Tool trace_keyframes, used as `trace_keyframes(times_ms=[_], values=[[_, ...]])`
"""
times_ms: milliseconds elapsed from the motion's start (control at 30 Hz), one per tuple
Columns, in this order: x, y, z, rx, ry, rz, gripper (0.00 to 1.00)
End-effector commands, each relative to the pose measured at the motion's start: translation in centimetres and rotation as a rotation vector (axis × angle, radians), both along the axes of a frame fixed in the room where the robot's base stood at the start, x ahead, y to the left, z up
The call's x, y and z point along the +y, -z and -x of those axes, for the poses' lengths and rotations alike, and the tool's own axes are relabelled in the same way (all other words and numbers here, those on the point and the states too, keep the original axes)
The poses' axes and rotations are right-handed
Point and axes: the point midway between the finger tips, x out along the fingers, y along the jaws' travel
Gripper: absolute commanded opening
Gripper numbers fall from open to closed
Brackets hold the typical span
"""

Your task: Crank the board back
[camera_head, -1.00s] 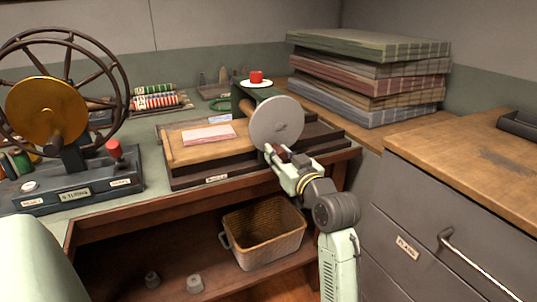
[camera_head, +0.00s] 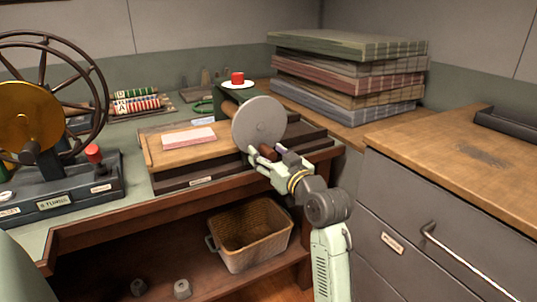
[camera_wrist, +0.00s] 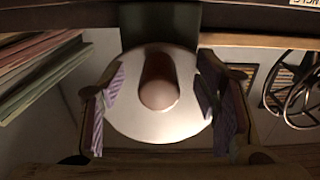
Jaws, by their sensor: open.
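The wooden board (camera_head: 160,155) lies flat on the dark bed of the bench press, with a pink-and-white slab (camera_head: 189,137) on it. A grey crank disc (camera_head: 259,118) stands at the press's near right side. Its brown handle sticks out from the disc and shows end-on in the wrist view (camera_wrist: 158,92), with the pale disc (camera_wrist: 125,118) behind it. My gripper (camera_head: 268,155) is at the lower part of the disc. Its fingers are open on either side of the handle in the wrist view (camera_wrist: 162,100), with visible gaps. The fingers partly hide the handle in the head view.
A red cup (camera_head: 238,78) on a white saucer stands on the green press post. A stack of bound books (camera_head: 345,75) is behind. A large spoked wheel (camera_head: 50,75) stands at left. A basket (camera_head: 248,235) sits on the shelf below. Drawers (camera_head: 430,220) stand at right.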

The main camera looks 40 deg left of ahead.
Motion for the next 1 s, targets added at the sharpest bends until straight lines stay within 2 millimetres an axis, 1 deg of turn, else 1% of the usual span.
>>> trace_keyframes(times_ms=[133,233,1000], values=[[-0.1,0.0,0.0,0.000,0.000,0.000,0.57],[-0.6,0.0,0.2,0.000,0.001,-0.001,0.57],[-6.4,0.0,2.5,0.000,0.002,0.000,0.57]])
